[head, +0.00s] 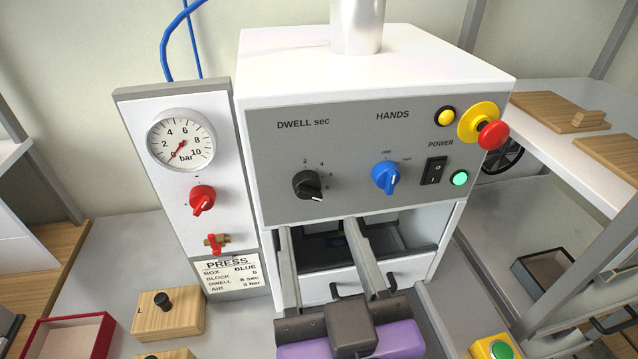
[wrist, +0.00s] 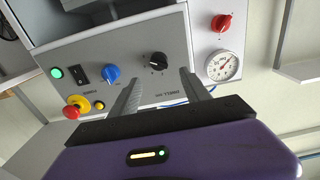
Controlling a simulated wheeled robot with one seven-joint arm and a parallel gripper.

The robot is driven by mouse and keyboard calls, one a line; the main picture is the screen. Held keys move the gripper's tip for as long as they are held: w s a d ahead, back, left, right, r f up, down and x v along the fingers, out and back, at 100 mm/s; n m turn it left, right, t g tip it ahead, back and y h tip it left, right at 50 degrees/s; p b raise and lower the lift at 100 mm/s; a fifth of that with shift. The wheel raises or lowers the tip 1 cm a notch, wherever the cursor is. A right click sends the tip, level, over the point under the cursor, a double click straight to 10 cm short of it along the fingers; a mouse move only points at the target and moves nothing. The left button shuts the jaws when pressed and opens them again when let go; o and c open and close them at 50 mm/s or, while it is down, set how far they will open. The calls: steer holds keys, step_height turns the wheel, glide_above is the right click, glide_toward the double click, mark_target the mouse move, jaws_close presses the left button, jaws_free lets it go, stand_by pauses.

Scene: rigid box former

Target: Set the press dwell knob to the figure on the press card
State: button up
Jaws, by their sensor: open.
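The black dwell knob (head: 307,186) sits under the label "DWELL sec" on the grey front panel of the press (head: 262,140). Its white mark points to the lower right, past the printed 2 and 4; the figures there are too small to read surely. The press card (head: 231,277) at the lower left reads box BLUE, block S, dwell 6 sec, air 3 bar. My gripper (head: 335,222) is open and empty, in front of and below the panel. In the wrist view the knob (wrist: 159,60) shows between the fingers of my gripper (wrist: 158,80), apart from them.
A blue HANDS knob (head: 385,177), black power switch (head: 434,170), green lamp (head: 460,178) and red emergency button (head: 492,135) are right of the dwell knob. A gauge (head: 181,140) and red knob (head: 202,199) are left. Wooden blocks (head: 170,314) and a red box (head: 72,337) lie lower left.

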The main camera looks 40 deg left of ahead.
mark_target(311, 198)
steer(key=x, duration=0.2)
steer(key=p+x, duration=0.1)
steer(key=x, duration=0.4)
steer(key=shift+w+a+f+p, duration=0.15)
steer(key=shift+w+f+p, duration=0.15)
steer(key=shift+f+p, duration=0.05)
jaws_close()
